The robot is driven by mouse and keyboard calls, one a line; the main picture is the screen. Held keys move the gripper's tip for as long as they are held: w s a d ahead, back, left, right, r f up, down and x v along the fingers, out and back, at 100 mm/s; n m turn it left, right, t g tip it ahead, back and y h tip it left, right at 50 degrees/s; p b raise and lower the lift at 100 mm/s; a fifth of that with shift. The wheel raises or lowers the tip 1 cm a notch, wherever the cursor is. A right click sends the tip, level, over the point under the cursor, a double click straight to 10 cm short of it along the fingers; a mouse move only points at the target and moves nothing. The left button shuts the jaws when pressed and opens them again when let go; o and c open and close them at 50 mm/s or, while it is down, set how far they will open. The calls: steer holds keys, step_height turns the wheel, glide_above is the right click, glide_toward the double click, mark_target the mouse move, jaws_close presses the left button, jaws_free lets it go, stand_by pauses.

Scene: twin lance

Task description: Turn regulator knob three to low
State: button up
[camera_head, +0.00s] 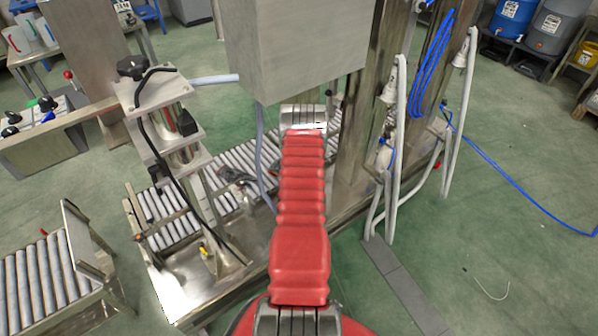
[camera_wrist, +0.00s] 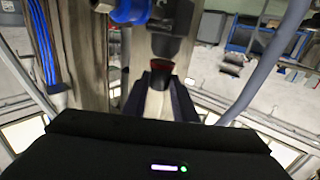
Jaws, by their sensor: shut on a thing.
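In the wrist view, a black regulator knob (camera_wrist: 166,44) with a thin red ring at its base is at the top middle, beside a blue fitting (camera_wrist: 128,10). My gripper (camera_wrist: 160,74) points at it, its dark fingers shut around the knob's lower end. The fingers hide part of the knob. No number or low mark is readable, so I cannot tell its setting. In the head view my red arm reaches forward below a grey metal box, and the gripper and the knob are hidden.
A large grey metal box (camera_head: 297,45) hangs over my arm's end. A steel column and pale hoses (camera_head: 397,150) stand close on the right. A roller conveyor (camera_head: 165,215) and a bracket (camera_head: 160,100) with a black hand knob are on the left. Green floor lies open at right.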

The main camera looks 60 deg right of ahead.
steer(key=shift+s+d+n+t+y, duration=0.15)
steer(key=shift+s+n+t+y, duration=0.1)
steer(key=shift+n+t+y, duration=0.8)
steer(key=shift+s+d+n+t+y, duration=0.2)
steer(key=shift+n+t+y, duration=0.35)
steer(key=shift+n+t, duration=0.5)
steer(key=shift+s+d+n+t+y, duration=0.15)
steer(key=shift+d+n+t+y, duration=0.1)
steer(key=shift+n+t+y, duration=1.05)
steer(key=shift+s+d+n+t+y, duration=0.15)
steer(key=shift+n+t+y, duration=0.6)
steer(key=shift+y, duration=0.95)
steer(key=shift+w+d+n+t+y, duration=0.1)
steer(key=shift+d+n+t+y, duration=0.15)
steer(key=shift+n+y, duration=1.2)
steer(key=shift+s+d+n+t+y, duration=0.1)
steer(key=shift+d+n+y, duration=0.2)
steer(key=shift+n+y, duration=1.15)
steer(key=shift+w+d+n+t+y, duration=0.1)
steer(key=shift+d+n+t+y, duration=0.25)
steer(key=shift+y, duration=2.05)
steer(key=shift+n+g+y, duration=0.25)
steer(key=shift+n+y, duration=0.15)
steer(key=o, duration=0.8)
steer(key=shift+a, duration=0.1)
steer(key=shift+c, duration=0.2)
steer(key=shift+o, duration=1.4)
steer(key=shift+r+m+h, duration=0.1)
steer(key=shift+m+h, duration=0.5)
steer(key=shift+h, duration=0.4)
